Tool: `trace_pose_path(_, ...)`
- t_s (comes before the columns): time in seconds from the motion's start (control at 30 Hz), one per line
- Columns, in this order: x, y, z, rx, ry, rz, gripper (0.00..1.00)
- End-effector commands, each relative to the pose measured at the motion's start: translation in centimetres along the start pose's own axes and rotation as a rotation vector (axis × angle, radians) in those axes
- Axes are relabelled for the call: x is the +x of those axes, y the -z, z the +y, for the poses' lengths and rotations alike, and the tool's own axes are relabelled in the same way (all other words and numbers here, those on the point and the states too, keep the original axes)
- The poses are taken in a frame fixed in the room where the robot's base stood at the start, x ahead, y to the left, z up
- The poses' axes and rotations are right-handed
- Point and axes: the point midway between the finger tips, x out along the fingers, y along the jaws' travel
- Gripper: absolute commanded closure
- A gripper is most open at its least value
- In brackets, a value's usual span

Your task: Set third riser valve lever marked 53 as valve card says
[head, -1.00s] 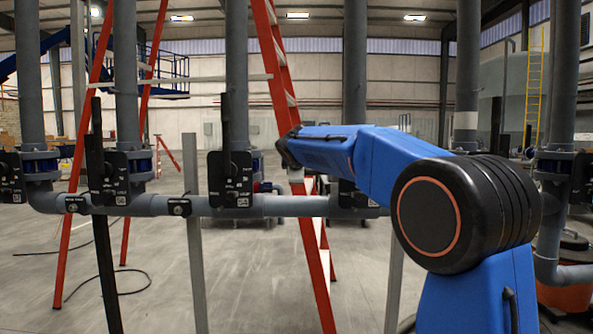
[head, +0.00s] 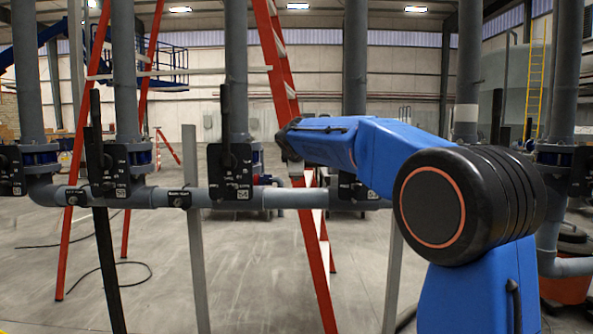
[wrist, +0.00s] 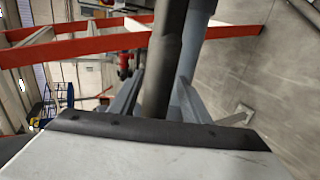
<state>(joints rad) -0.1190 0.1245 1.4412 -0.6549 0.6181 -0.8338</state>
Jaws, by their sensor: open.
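Several grey risers stand along a horizontal pipe in the head view. The third riser from the left (head: 236,60) has a black valve plate (head: 230,178) with an upright black lever (head: 225,118). The second riser's plate (head: 108,172) also has an upright black lever (head: 95,122). The plate markings, including 53, are too small to read, and I cannot pick out the valve card's text. My gripper (wrist: 157,88) is open in the wrist view. A dark grey bar or pipe (wrist: 168,45) shows between and beyond its fingers; contact cannot be told. The head view does not show the fingers.
An orange stepladder (head: 283,80) stands behind the third riser, and another orange ladder leg (head: 75,220) is at left. The horizontal pipe (head: 290,199) crosses the front on grey posts (head: 196,250). A black hose (head: 120,275) lies on the open floor.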

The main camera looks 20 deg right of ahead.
Motion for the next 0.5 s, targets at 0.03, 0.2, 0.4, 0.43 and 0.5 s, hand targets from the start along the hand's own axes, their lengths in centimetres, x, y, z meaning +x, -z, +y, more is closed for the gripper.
trace_pose_path(0.03,-0.7,0.0,0.1,0.000,-0.002,0.001,0.57)
trace_pose_path(0.2,-3.8,0.1,0.1,0.000,-0.003,0.002,0.57)
trace_pose_path(0.4,-7.8,0.1,0.1,0.000,-0.002,0.003,0.57)
trace_pose_path(0.43,-8.4,0.1,0.1,0.000,-0.002,0.002,0.57)
trace_pose_path(0.5,-9.8,0.0,0.0,0.000,-0.001,0.002,0.57)
